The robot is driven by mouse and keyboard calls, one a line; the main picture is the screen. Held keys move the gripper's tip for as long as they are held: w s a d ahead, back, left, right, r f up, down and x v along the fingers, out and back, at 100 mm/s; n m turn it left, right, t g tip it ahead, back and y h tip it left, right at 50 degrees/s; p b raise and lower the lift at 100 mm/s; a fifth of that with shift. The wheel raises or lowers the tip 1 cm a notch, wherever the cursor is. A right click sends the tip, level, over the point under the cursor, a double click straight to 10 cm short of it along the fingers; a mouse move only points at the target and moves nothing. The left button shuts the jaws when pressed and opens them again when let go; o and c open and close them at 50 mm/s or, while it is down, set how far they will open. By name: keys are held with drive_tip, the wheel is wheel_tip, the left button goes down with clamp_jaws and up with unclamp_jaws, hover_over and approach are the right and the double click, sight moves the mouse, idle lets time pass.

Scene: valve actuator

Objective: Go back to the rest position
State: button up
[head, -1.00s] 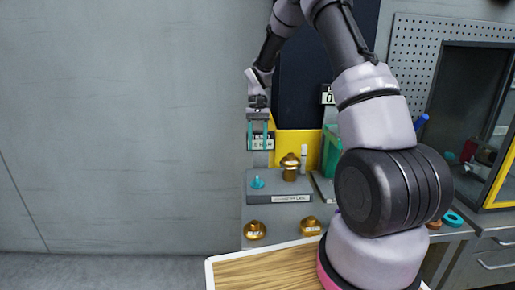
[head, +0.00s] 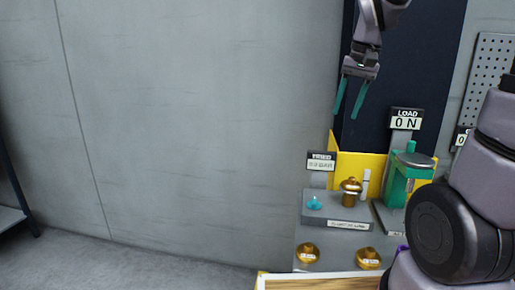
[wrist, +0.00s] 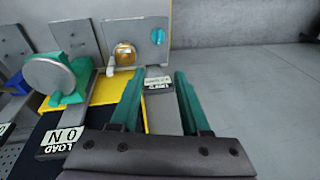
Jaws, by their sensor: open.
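My gripper (head: 350,97) is open and empty, with its two teal fingers apart. It is raised above the bench, in front of the dark panel near the wall. In the wrist view the open fingers (wrist: 158,100) frame the "TRIED" display (wrist: 158,84) from above, without touching anything that I can see. Below it in the head view is a grey stand (head: 335,208) that bears a brass valve part (head: 350,190) and a small teal piece (head: 314,203).
A green fixture with a round grey plate (head: 408,175) stands to the right, under the "LOAD 0 N" display (head: 405,120). Two brass parts (head: 307,252) (head: 369,257) sit at the front. A yellow panel (head: 345,160) stands behind. The wall area to the left is clear.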

drive_tip(key=s+r+t, duration=0.2)
drive_tip(key=s, duration=0.4)
drive_tip(key=s+d+r+t, duration=0.1)
drive_tip(key=s+r+t, duration=0.1)
drive_tip(key=s, duration=0.4)
drive_tip(key=shift+s+d+r+m+t, duration=0.15)
drive_tip(key=shift+s+r+m+t, duration=0.2)
drive_tip(key=shift+t, duration=0.15)
